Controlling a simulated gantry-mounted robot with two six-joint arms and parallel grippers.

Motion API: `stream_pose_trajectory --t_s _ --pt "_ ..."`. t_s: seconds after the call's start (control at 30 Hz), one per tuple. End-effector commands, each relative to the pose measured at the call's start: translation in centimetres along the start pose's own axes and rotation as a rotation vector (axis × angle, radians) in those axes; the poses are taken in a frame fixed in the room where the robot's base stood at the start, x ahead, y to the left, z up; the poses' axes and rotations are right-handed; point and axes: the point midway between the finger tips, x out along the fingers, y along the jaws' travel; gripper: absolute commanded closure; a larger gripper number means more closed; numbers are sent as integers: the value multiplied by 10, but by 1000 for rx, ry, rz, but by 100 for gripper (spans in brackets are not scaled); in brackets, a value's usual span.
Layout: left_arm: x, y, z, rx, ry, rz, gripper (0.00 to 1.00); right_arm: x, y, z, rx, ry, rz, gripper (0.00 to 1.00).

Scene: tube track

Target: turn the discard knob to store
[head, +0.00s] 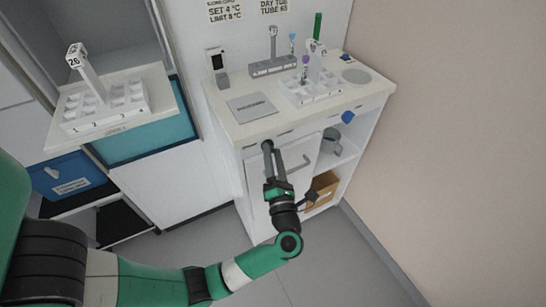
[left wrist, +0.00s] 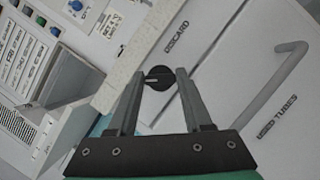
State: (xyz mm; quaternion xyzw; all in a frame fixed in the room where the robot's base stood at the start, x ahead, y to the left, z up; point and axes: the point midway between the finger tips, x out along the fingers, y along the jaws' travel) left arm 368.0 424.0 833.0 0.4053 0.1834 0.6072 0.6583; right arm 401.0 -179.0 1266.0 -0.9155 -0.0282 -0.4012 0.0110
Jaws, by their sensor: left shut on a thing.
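The discard knob (left wrist: 160,78) is a small round black knob with a pale pointer mark, on the white cabinet front below the counter edge. In the left wrist view its mark lies toward the left of the picture, and the DISCARD label (left wrist: 177,37) is above and to its right. My left gripper (left wrist: 160,80) is shut on the knob, one finger on each side. In the head view my left gripper (head: 268,148) reaches the cabinet front just under the countertop and hides the knob. My right gripper is not in view.
A grey bar handle (head: 296,165) sticks out from the cabinet right beside my gripper; the USED TUBES label (left wrist: 277,118) is near it. The countertop (head: 235,118) above holds a tube rack (head: 318,92) and a grey plate (head: 251,106). The floor in front is clear.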

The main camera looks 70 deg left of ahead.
Motion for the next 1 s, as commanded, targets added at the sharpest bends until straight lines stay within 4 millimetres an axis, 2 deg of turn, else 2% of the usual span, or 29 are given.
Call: stream_pose_trajectory --t_s 0.23,0.27,0.4,0.77,0.87,1.0 --pt "0 0 0 -3 0 1 100 0 0 0 0 0 0 100" --pt "0 0 0 -3 0 1 47 0 0 0 0 0 0 100" --pt "0 0 0 -2 0 0 21 0 0 0 0 0 0 100" --pt "-4 0 1 0 -1 -2 20 1 0 -1 0 0 0 100" --pt "-18 0 2 0 -3 -5 20 4 0 -4 0 0 0 100" --pt "-49 0 3 0 -6 -6 20 8 0 -8 0 0 0 100"
